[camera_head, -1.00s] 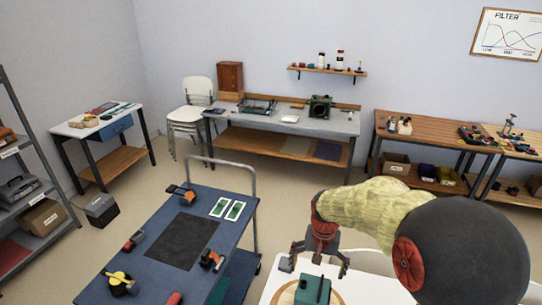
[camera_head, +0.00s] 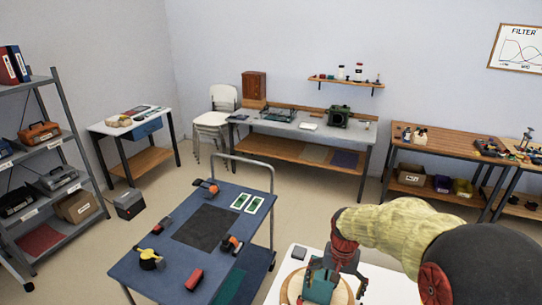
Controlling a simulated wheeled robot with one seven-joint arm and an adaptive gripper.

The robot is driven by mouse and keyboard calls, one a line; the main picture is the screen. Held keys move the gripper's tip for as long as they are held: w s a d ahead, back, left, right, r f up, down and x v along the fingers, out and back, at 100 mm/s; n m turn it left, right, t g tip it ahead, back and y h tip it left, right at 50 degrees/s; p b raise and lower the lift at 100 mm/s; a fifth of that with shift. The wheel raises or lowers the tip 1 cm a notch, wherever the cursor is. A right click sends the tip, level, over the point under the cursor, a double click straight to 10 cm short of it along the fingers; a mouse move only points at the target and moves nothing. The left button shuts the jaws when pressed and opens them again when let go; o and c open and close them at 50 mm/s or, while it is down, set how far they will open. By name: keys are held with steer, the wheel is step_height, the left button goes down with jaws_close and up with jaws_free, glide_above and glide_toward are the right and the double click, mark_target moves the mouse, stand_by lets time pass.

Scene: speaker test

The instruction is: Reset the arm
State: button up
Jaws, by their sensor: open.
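My gripper (camera_head: 334,281) hangs at the lower right on my yellow-sleeved arm, with its fingers pointing down and apart. It is at a teal box-like thing (camera_head: 321,289) on a round wooden board (camera_head: 289,291) on a white table (camera_head: 382,292). The fingers partly cover the teal thing. I cannot tell whether they touch it. The dark round part of my arm fills the lower right corner.
Grey shelves (camera_head: 70,130) stand at the left. Workbenches line the back wall. Bare floor lies between.

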steer(key=s+r+n+t+b, duration=0.2)
steer(key=s+r, duration=0.5)
steer(key=s, duration=0.4)
steer(key=s+r+n+t+b, duration=0.2)
steer(key=s+r, duration=0.5)
steer(key=s, duration=0.4)
steer(key=shift+r+t+b, duration=0.35)
steer(key=shift+t+b, duration=0.45)
steer(key=shift+b, duration=0.45)
steer(key=shift+d, duration=0.1)
